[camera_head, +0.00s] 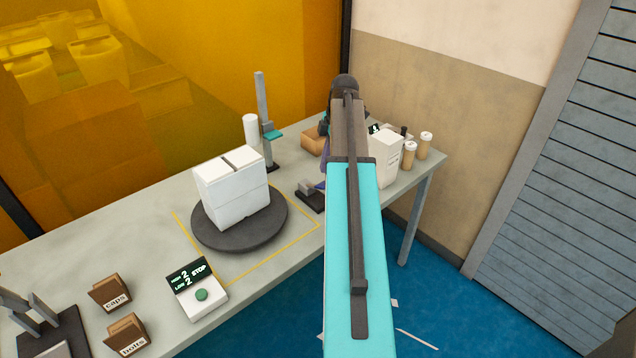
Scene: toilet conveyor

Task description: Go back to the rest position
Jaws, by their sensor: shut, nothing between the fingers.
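My teal arm link rises from the bottom edge to a dark joint in front of the table's right part. My gripper does not show; its fingers are hidden behind this link. Only small dark, teal and purple parts show at the link's left edge, and I cannot tell what they are. A white block-shaped object (231,188) with a dark slot in its top stands on a dark round turntable (268,222). No object is seen in a grip.
The grey table (110,235) holds a control box (198,295), a caps bin (110,293), a bolts bin (127,335) and a post stand (263,110). A brown box (314,141), a white box (386,157) and capped bottles (425,146) stand near my arm. Blue floor lies right.

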